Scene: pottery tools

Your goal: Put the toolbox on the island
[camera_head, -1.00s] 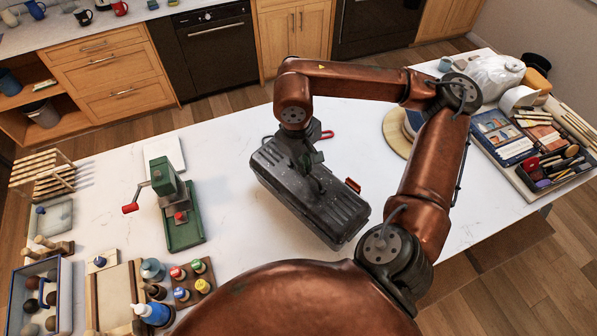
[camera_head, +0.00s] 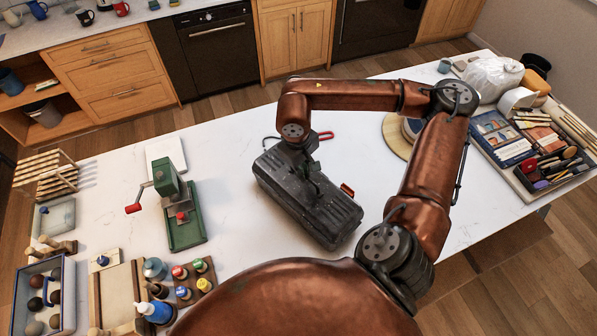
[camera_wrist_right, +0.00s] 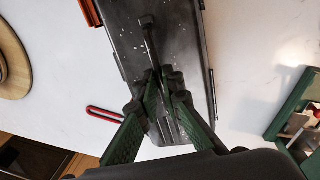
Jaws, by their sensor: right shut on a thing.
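The toolbox (camera_head: 325,212) is a dark grey, worn box at the middle of the white island top (camera_head: 234,185). It appears to rest on or just above the surface; I cannot tell which. My right gripper (camera_head: 311,170) is over the box and shut on its handle. The right wrist view shows the toolbox (camera_wrist_right: 180,45) below, with the fingers of my right gripper (camera_wrist_right: 162,80) closed around the raised handle (camera_wrist_right: 150,38). The fingers partly hide the near end of the box. My left gripper is not in view.
A green press (camera_head: 180,212) with a red-tipped lever stands left of the toolbox. A round wooden board (camera_head: 394,139) lies to the right, before a tool tray (camera_head: 522,185). Bottles and a bin of balls (camera_head: 68,297) fill the near left. A red loop (camera_head: 326,135) lies behind the box.

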